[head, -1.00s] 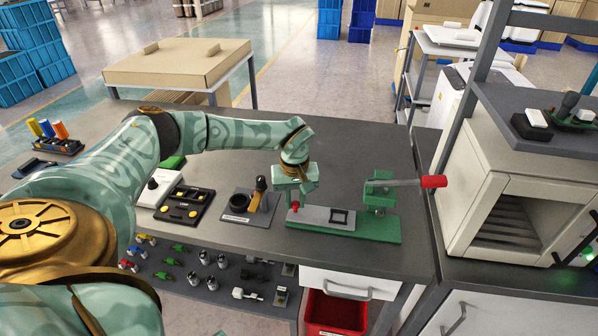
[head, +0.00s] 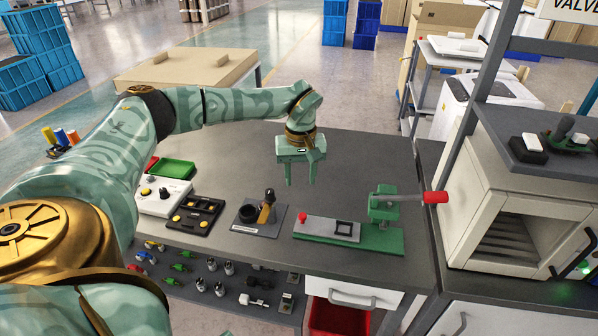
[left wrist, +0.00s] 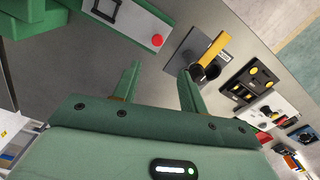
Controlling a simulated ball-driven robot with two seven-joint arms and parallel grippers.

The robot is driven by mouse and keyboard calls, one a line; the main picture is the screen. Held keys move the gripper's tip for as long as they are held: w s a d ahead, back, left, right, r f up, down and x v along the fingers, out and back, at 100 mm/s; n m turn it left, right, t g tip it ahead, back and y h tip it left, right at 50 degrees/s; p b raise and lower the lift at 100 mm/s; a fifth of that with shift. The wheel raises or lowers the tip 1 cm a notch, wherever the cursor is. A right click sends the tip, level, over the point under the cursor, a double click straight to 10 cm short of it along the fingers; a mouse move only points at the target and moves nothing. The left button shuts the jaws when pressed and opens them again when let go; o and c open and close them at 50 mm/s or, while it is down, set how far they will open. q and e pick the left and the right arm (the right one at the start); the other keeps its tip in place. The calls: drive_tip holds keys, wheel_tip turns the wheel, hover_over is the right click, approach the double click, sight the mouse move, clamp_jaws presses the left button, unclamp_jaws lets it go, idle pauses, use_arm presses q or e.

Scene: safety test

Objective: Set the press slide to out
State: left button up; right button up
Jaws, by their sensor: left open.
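The press (head: 384,207) has a green stand and a lever ending in a red grip (head: 435,197). Its grey slide (head: 322,229) lies on the green base (head: 385,243). A red knob (head: 302,217) is at the slide's left end, and a black square nest (head: 343,228) sits left of the press stand. The slide and its red knob (left wrist: 157,40) also show in the left wrist view. My left gripper (head: 300,182) is open and empty, fingers pointing down, above and behind the knob, apart from it. My right gripper is not in view.
Left of the press are a black fixture with a yellow part (head: 262,213), a black tray (head: 199,215), a white control box (head: 160,196) and a green tray (head: 172,169). A white furnace-like box (head: 515,205) stands right. The grey bench (head: 350,160) behind the press is clear.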

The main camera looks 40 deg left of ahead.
use_arm(q)
drive_tip(key=shift+r+p, duration=0.3)
drive_tip(key=shift+r, duration=1.5)
